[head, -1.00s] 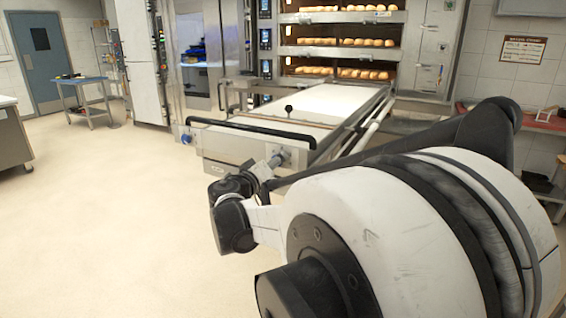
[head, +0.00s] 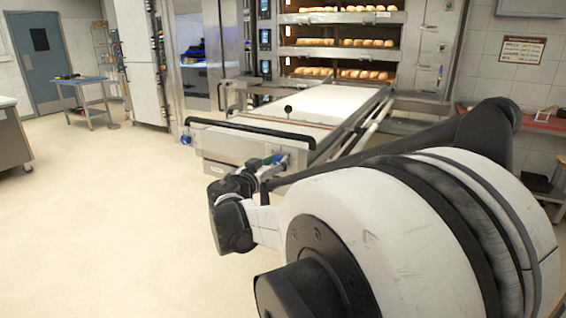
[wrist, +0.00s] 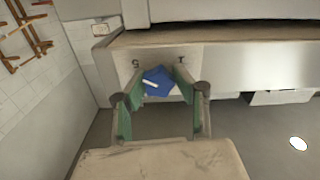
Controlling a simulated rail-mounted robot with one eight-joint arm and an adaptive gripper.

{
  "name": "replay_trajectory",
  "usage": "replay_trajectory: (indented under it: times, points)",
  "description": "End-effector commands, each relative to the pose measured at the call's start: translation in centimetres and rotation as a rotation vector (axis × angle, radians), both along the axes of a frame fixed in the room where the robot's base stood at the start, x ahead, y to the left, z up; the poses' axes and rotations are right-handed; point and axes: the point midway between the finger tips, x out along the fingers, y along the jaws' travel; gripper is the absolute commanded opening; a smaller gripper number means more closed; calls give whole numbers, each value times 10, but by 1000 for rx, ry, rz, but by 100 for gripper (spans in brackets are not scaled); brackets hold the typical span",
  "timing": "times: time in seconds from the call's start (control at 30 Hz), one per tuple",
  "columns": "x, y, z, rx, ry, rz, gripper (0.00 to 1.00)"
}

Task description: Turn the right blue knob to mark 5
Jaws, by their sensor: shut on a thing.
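The right blue knob (wrist: 159,76) sits on the steel front panel in the wrist view. A white stripe shows on its left part, below and right of a mark that looks like a 5 (wrist: 135,63). Another mark, like a 1 (wrist: 181,60), is at the upper right. My gripper (wrist: 160,84) has its green-padded fingers on either side of the knob and is shut on it. In the head view my gripper (head: 273,161) is at the right end of the loader's front panel, and some blue of the knob shows there. The knob's lower edge is partly hidden.
A black handle bar (head: 250,131) runs along the loader's front, above the panel. Another blue knob (head: 186,139) is at its left end. The white loader bed (head: 325,103) leads to ovens with bread. Open floor (head: 100,210) lies to the left.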

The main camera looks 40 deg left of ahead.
Motion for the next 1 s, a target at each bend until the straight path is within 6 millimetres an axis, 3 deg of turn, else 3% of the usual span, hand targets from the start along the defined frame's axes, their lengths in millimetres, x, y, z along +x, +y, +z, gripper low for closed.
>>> replay_trajectory:
  times: [0.47, 0.5, 0.63, 1.0]
  points:
    - [0, 0, 0, 17, 3, 0, 1]
    - [0, 0, 0, 17, 3, 0, 29]
    - [0, 0, 0, 17, 3, 0, 46]
    - [-5, 0, 0, 16, 3, 1, 48]
